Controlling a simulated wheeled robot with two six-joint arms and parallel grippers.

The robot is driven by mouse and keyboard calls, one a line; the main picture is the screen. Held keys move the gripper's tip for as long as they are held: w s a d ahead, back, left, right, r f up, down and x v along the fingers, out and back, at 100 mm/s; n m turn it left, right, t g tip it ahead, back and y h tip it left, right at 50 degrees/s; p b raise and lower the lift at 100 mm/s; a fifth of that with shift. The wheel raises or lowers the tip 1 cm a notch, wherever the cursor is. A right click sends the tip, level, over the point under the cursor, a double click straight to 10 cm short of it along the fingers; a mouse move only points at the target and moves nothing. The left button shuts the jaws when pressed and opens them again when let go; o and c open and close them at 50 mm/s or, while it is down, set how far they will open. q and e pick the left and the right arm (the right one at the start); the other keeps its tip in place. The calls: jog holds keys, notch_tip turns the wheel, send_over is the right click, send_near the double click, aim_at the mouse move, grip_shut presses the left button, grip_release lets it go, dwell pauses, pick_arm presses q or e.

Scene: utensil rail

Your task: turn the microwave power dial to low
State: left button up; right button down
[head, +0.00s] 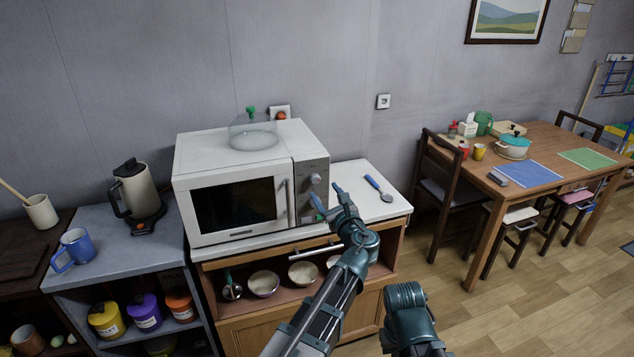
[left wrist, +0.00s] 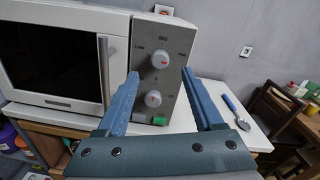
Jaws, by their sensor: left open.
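The white microwave (head: 232,188) stands on the cabinet, its grey control panel on the right. The power dial (left wrist: 160,60) is the upper white knob, with LOW at its left and HIGH at its right; it also shows in the head view (head: 315,179). A red mark is on its face; its exact direction is hard to tell. A second white dial (left wrist: 153,98) sits below it, above a green button (left wrist: 160,120). My left gripper (head: 328,196) is open and empty in front of the panel, and its fingers (left wrist: 158,80) frame the dials, apparently without touching. My right gripper's fingers are not visible.
A blue-handled utensil (head: 378,188) lies on the white counter (head: 352,177) right of the microwave. A glass cover (head: 254,132) sits on top of the microwave. A kettle (head: 138,190) stands to the left. The dining table (head: 545,150) and chairs are at the right.

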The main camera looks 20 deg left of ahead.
aim_at(316, 180)
pick_arm(q)
jog(key=x, duration=0.7)
grip_shut()
dwell(0.3)
